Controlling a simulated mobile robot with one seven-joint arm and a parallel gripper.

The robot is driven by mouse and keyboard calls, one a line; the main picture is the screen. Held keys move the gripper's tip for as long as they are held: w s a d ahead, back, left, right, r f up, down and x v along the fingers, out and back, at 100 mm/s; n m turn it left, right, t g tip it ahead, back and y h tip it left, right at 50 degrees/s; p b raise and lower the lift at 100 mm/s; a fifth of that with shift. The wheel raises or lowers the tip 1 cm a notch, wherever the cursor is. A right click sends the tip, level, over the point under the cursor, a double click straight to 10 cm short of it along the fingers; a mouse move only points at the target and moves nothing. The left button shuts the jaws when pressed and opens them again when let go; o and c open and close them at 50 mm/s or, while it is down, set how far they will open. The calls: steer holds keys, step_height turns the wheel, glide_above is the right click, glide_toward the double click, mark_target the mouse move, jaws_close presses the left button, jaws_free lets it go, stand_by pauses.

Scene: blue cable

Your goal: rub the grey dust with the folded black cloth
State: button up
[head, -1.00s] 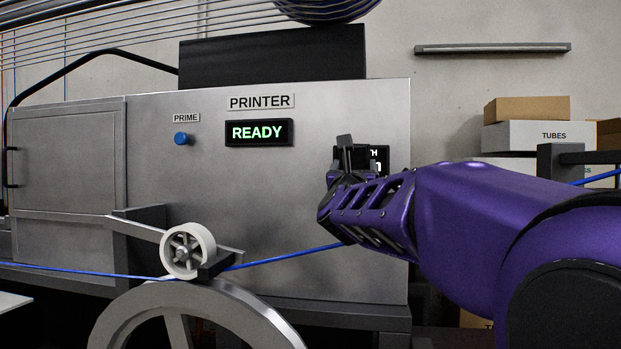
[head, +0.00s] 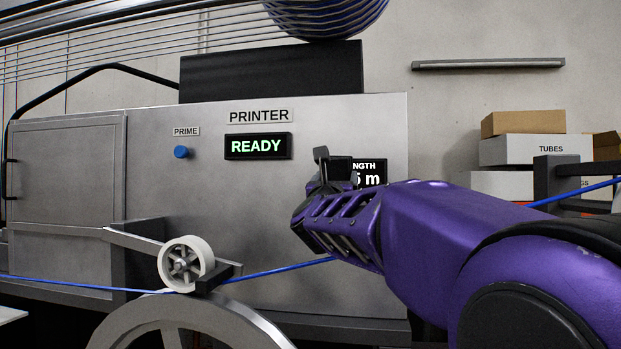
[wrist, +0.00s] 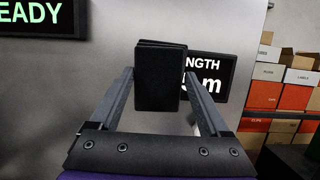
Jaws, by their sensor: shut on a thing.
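My gripper (head: 322,165) is raised in front of the printer's steel front, just left of the length display (head: 369,172). In the wrist view my gripper (wrist: 160,85) is shut on the folded black cloth (wrist: 160,78), a dark block between the two fingers. The cloth also shows as a small dark piece at the fingertips in the head view (head: 321,154). It covers the left part of the length display in the wrist view (wrist: 215,78). I cannot make out any grey dust in these frames. I cannot tell whether the cloth touches the panel.
The printer front (head: 225,190) carries a READY display (head: 258,146) and a blue prime button (head: 181,152). Below, the blue cable (head: 280,268) runs past a white roller (head: 186,263) above a large wheel (head: 190,312). Boxes (head: 535,150) stand at right.

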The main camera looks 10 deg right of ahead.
steer(key=shift+a+f, duration=0.15)
steer(key=shift+f, duration=0.1)
steer(key=shift+s+a+f+b, duration=0.1)
steer(key=shift+a+b, duration=0.05)
steer(key=shift+b, duration=0.2)
steer(key=shift+s+a, duration=0.1)
steer(key=shift+s, duration=0.25)
steer(key=shift+s+a+r+b, duration=0.1)
steer(key=shift+s+a+b, duration=0.1)
steer(key=shift+s, duration=0.55)
steer(key=shift+s+a+r+b, duration=0.1)
steer(key=shift+s+a, duration=0.1)
steer(key=shift+s, duration=0.6)
steer(key=shift+s+a+r+b, duration=0.1)
steer(key=shift+s+a+b, duration=0.1)
steer(key=shift+s, duration=0.55)
